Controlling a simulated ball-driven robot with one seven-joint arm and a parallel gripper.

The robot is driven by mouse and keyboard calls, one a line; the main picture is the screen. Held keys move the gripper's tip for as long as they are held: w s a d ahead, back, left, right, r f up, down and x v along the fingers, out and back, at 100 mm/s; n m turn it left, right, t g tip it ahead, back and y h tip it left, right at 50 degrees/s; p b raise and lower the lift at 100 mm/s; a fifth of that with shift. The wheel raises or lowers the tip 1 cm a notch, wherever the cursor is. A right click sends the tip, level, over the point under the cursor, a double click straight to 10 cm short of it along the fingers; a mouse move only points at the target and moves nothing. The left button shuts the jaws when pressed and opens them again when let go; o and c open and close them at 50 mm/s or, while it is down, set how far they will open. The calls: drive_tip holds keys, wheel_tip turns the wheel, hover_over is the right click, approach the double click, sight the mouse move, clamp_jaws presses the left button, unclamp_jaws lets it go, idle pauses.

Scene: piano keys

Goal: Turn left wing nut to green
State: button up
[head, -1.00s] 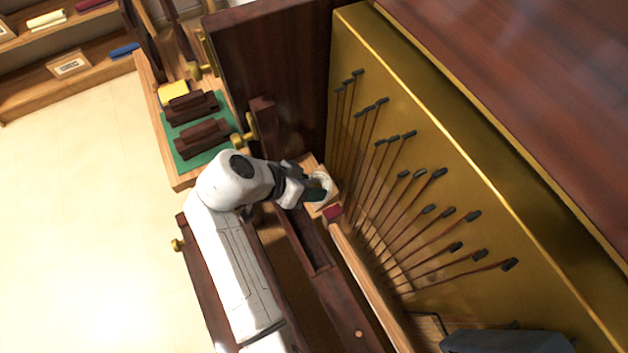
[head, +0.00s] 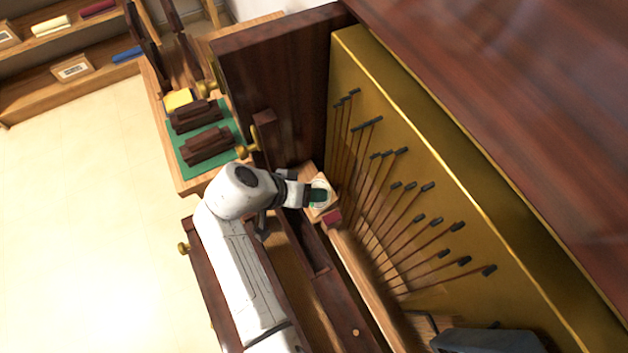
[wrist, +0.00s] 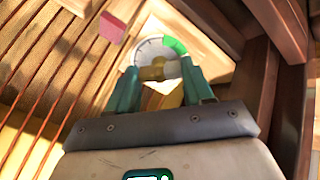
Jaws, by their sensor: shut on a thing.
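The brass wing nut (wrist: 158,71) shows in the wrist view in front of a pale round dial (wrist: 149,51). The dial has a green sector (wrist: 175,46) at its upper right. My gripper (wrist: 160,78) has its two teal fingers on either side of the wing nut and is shut on it. In the head view my gripper (head: 317,197) is at the dial on a light wooden block, beside the dark wooden side panel. The wing nut is hidden there by my gripper. I cannot tell exactly which way its wings point against the green.
A red block (head: 332,218) sits close to the dial; it also shows in the wrist view (wrist: 112,27). A gold panel (head: 375,95) with several dark-tipped rods stands right of my gripper. A dark wooden panel (head: 285,75) rises behind. Open floor (head: 80,220) lies left.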

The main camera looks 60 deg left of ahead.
drive_tip(key=shift+n+p, duration=0.4)
drive_tip(key=shift+n, duration=0.7)
drive_tip(key=shift+r+n+p, duration=0.2)
drive_tip(key=shift+n+p, duration=0.95)
drive_tip(key=shift+n, duration=0.35)
drive_tip(key=o, duration=1)
drive_tip(key=shift+f, duration=0.2)
drive_tip(key=shift+p+v, duration=0.65)
drive_tip(key=shift+v, duration=4.9)
